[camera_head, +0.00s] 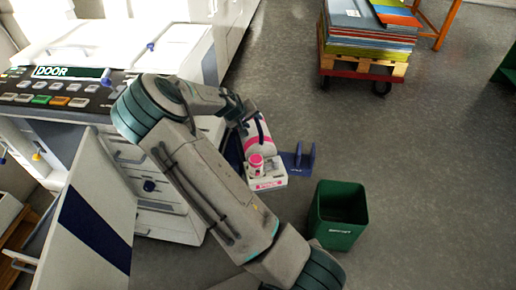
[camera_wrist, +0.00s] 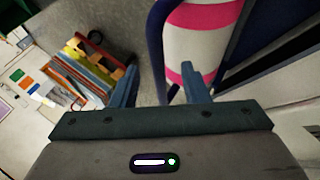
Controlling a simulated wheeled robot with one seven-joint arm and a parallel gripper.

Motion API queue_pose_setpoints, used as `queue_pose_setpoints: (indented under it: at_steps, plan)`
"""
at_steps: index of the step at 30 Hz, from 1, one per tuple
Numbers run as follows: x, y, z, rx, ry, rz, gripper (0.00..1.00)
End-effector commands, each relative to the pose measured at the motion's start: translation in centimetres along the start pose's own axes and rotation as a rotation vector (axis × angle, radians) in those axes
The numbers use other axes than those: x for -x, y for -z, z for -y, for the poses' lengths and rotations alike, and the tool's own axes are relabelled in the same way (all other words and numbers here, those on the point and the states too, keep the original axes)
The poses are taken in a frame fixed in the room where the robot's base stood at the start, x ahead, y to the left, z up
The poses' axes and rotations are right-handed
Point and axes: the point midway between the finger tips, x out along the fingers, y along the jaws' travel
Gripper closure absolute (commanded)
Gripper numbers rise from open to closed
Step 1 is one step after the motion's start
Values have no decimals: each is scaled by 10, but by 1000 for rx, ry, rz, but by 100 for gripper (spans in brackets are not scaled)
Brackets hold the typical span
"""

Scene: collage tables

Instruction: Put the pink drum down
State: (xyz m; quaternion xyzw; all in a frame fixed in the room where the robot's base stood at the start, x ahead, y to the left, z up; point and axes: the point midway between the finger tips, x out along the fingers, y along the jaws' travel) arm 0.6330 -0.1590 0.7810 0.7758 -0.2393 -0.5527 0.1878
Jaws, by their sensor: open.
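The pink drum (camera_head: 258,143) is a white cylinder with pink bands. In the wrist view the drum (camera_wrist: 197,45) lies just beyond the right fingertip, beside a dark blue bar.
A blue stand (camera_head: 298,160) and a green bin (camera_head: 338,215) are to the right. The open machine door (camera_head: 95,210) is left. A loaded pallet cart (camera_head: 365,68) stands behind on clear floor.

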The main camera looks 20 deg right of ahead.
Motion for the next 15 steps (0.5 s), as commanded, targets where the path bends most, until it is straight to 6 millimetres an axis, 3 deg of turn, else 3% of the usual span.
queue_pose_setpoints:
  at_steps: [9, 15]
  plan:
    - [-44, 0, -3, -2, -1, 2, 59]
    - [-47, 1, -3, -1, 0, 0, 59]
